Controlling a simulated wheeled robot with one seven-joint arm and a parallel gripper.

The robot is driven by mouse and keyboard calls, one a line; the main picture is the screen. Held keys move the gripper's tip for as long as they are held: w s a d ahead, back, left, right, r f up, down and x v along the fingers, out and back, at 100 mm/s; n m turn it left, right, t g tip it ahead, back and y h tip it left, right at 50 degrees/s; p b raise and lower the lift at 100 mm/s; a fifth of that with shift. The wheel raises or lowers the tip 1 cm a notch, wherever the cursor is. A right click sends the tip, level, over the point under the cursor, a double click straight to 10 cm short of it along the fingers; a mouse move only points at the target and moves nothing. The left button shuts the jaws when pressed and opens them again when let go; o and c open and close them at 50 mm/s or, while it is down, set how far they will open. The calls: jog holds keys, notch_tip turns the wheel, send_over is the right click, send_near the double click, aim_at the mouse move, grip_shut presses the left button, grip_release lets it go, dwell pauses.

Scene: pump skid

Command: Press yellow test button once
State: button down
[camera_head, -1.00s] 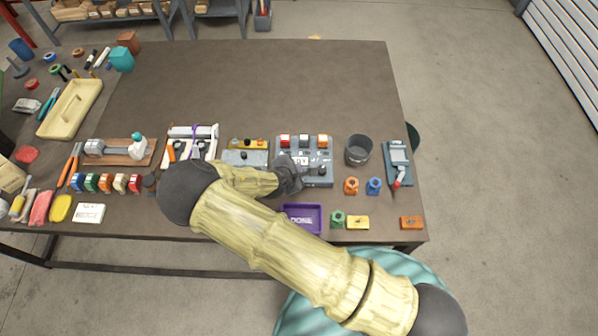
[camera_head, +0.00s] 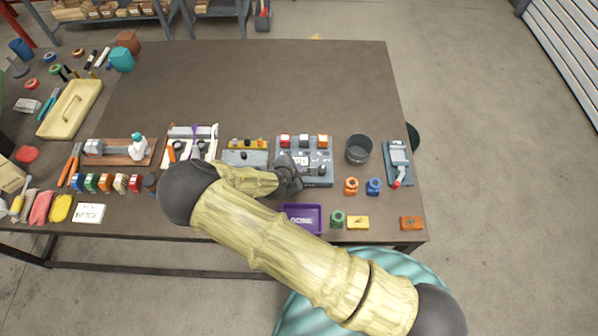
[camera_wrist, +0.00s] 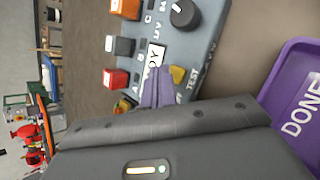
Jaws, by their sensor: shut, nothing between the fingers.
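The grey control panel (camera_head: 318,174) sits on the bench and carries switches, a display and a dark knob (camera_wrist: 183,13). The yellow test button (camera_wrist: 178,74) shows in the wrist view beside the TEST label, right of my fingertips. In the head view I cannot make it out; my gripper covers that part of the panel. My gripper (camera_wrist: 156,76) is shut and empty, its fingertips over the panel beside the yellow button and partly across the display (camera_wrist: 155,56). A small gap shows between fingertips and button in the picture; I cannot tell the height above the panel.
A purple DONE tray (camera_head: 302,218) lies in front of the panel. A dark cup (camera_head: 358,150) and a meter-like device (camera_head: 398,163) stand to its right. A grey box with a yellow top (camera_head: 246,151) is close on its left. The bench behind is clear.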

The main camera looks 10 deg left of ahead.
jog(key=shift+f, duration=0.1)
dwell(0.3)
jog(key=shift+f, duration=0.35)
jog(key=shift+f+b, duration=0.45)
jog(key=shift+b, duration=0.1)
dwell(0.7)
jog(key=shift+r, duration=0.15)
jog(key=shift+r+p, duration=0.65)
jog(key=shift+r, duration=0.1)
jog(key=shift+r+p, duration=1.85)
jog(key=shift+r, duration=0.7)
